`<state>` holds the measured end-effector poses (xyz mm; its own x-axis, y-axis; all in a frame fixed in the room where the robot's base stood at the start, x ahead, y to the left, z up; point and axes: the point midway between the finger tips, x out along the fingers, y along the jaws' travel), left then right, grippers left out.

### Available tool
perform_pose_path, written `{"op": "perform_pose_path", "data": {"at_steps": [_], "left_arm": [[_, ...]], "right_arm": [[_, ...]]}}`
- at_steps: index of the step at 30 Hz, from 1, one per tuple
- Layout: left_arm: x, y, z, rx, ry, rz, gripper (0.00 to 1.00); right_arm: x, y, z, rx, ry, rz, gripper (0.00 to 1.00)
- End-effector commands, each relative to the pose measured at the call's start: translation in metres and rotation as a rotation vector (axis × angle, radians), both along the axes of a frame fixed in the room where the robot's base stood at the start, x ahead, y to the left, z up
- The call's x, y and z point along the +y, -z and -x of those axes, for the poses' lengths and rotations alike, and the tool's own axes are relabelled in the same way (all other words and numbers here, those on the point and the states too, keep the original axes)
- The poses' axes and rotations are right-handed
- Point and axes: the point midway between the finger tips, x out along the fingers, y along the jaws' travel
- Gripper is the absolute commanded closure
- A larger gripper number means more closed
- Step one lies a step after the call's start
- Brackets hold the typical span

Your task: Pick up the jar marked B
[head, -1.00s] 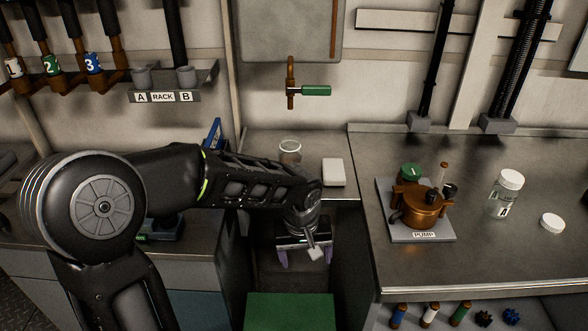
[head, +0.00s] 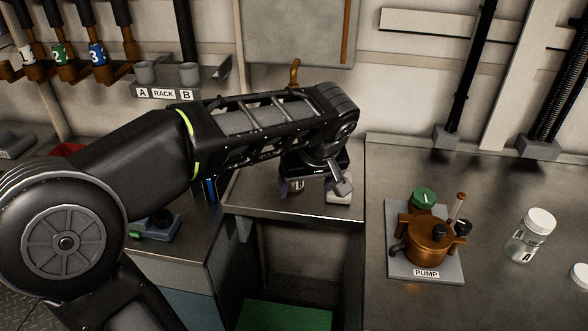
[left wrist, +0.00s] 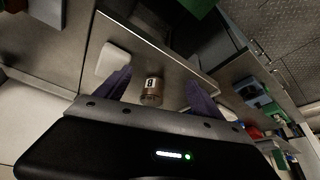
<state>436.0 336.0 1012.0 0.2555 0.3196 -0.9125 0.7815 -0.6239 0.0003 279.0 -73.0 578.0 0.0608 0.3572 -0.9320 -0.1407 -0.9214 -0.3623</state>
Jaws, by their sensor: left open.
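A small brown jar (left wrist: 152,92) with a white label stands on the steel shelf (left wrist: 190,72); the letter on it is too small to read surely. In the head view the jar (head: 297,185) is mostly hidden behind my left gripper (head: 312,184). My left gripper is open, and in the left wrist view its purple fingers (left wrist: 158,82) show one on each side of the jar, with gaps. A clear jar with a white lid, marked A (head: 524,240), stands on the right counter. My right gripper is not in view.
A copper pump (head: 428,240) on a grey plate stands on the right counter (head: 400,170). A rack marked A and B (head: 175,80) hangs behind my arm.

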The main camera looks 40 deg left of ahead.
Motion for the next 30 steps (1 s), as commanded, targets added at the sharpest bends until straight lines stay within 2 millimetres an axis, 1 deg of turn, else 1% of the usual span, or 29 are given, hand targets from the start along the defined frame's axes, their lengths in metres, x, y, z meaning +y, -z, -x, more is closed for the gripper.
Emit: {"op": "perform_pose_path", "data": {"at_steps": [1,9,12,16,26,30], "left_arm": [[0.007,-0.002,-0.005,0.002,-0.002,0.0,0.22],[0.052,-0.003,-0.041,0.002,-0.003,0.001,0.22],[0.064,-0.002,-0.051,0.002,-0.003,0.001,0.22],[0.072,-0.001,-0.058,0.001,0.0,0.001,0.22],[0.073,0.0,-0.058,0.0,0.001,0.0,0.22],[0.081,-0.001,-0.064,0.001,-0.001,0.0,0.22]], "right_arm": [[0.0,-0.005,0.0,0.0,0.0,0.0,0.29],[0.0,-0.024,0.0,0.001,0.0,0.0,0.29],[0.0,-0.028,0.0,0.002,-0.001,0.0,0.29],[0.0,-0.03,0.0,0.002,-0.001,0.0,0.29],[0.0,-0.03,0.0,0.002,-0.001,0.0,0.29],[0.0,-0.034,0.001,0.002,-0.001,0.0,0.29]]}}
